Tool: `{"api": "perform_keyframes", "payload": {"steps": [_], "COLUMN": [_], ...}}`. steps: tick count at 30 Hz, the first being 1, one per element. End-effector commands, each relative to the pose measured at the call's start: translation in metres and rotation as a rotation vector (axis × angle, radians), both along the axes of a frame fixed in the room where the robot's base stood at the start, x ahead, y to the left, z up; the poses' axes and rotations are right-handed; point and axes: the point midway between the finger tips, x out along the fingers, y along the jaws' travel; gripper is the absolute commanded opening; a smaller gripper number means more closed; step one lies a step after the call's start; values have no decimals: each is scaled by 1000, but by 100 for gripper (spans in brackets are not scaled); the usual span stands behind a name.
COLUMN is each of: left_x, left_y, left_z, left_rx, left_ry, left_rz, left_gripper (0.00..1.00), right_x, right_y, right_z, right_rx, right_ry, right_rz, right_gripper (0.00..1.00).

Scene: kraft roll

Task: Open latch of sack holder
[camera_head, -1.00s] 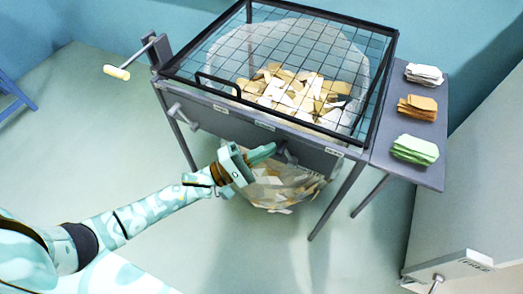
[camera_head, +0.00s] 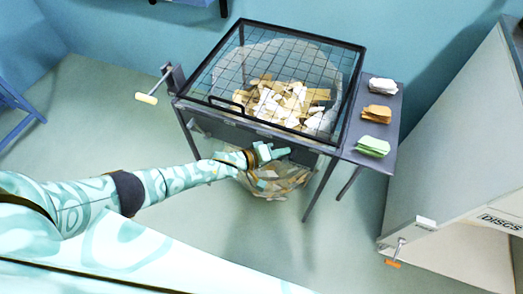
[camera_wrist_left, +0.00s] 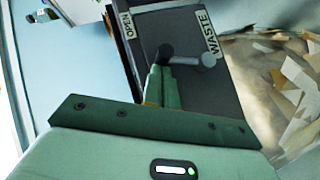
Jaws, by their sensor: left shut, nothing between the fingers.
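The sack holder (camera_head: 250,126) is a dark grey framed stand with a mesh lid, in the head view's centre. Its clear sack (camera_head: 272,187) of paper scraps hangs below and shows at right in the left wrist view. In that view the latch (camera_wrist_left: 206,61), a dark lever with a grey rounded end, sits on the front panel between the labels OPEN and WASTE. My left gripper (camera_head: 284,152) is at the front panel, shut and empty. In the left wrist view its green fingertips (camera_wrist_left: 162,72) are right at the latch; I cannot tell whether they touch it. My right gripper is out of view.
A side shelf (camera_head: 352,152) at the holder's right carries white, orange and green stacks. A crank handle (camera_head: 147,98) sticks out at the left. A pale cabinet marked DISCS (camera_head: 445,150) stands at the right. The floor in front is clear.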

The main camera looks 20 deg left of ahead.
Motion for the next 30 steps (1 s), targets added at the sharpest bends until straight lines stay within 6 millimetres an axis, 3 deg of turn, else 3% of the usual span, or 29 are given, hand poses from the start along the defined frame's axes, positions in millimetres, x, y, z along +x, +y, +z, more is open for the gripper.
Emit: {"api": "perform_keyframes", "payload": {"steps": [1, 3, 10, 30], "left_x": [1, 1, -1, -1], "left_y": [-5, -9, -20, -29], "left_z": [9, 8, 3, -1], "left_rx": [38, 95, 247, 241], "left_ry": [-6, -7, -10, -8], "left_rz": [-3, -1, -1, -1], "left_gripper": [0, 0, 0, 0], "right_x": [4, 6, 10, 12], "right_y": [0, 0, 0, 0], "right_z": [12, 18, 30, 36], "right_rx": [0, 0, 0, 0], "right_ry": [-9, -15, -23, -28], "right_rz": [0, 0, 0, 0], "right_gripper": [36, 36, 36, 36]}}
